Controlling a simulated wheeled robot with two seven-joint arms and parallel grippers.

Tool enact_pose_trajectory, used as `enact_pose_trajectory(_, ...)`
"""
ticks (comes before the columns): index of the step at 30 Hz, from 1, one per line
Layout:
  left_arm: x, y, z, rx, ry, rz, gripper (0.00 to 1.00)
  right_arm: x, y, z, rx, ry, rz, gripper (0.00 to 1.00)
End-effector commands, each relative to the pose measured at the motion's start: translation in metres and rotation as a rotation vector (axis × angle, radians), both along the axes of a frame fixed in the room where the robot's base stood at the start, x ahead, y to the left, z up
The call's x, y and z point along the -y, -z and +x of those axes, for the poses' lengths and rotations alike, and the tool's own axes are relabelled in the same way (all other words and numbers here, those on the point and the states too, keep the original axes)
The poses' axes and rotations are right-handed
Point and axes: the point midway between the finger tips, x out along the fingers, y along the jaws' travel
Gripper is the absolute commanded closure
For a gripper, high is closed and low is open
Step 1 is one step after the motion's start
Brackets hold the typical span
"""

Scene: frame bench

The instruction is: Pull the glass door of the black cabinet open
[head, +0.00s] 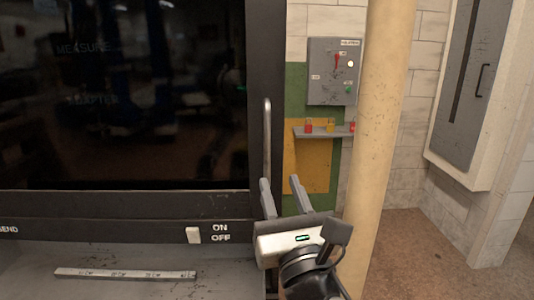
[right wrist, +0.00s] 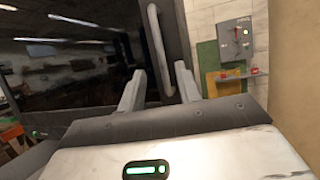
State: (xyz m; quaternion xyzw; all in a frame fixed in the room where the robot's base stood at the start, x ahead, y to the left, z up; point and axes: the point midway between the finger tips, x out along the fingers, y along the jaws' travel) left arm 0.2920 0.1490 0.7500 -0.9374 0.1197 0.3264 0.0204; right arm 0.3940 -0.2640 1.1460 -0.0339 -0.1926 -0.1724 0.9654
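The black cabinet's glass door (head: 125,95) fills the left of the head view; it is dark, reflective and looks closed. Its upright metal handle (head: 267,140) is on the right part of the black frame. My right gripper (head: 281,182) is open, with its fingers pointing up near the lower end of the handle. In the right wrist view the handle (right wrist: 158,50) stands ahead, between the directions of the two open fingers (right wrist: 160,82). Nothing is between the fingertips, and I cannot tell the remaining distance. My left gripper is not in view.
A white on/off switch (head: 193,235) and a pale ruler strip (head: 125,274) are below the door. A cream column (head: 385,110) stands close to the right of my right gripper. A grey control box (head: 334,72) and small shelf (head: 322,132) are on the wall behind.

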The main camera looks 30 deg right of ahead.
Motion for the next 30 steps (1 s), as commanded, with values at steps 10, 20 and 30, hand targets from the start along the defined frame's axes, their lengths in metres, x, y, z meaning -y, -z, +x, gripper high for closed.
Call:
enact_pose_trajectory(10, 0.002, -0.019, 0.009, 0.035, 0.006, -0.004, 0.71, 0.021, -0.029, 0.057, 0.001, 0.003, -0.001, 0.66)
enact_pose_trajectory(20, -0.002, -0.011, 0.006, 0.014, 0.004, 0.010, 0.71, 0.033, -0.040, 0.090, -0.001, 0.001, 0.000, 0.66)
enact_pose_trajectory(30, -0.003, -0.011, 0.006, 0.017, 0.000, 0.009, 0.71, 0.034, -0.040, 0.092, -0.001, 0.000, 0.000, 0.72)
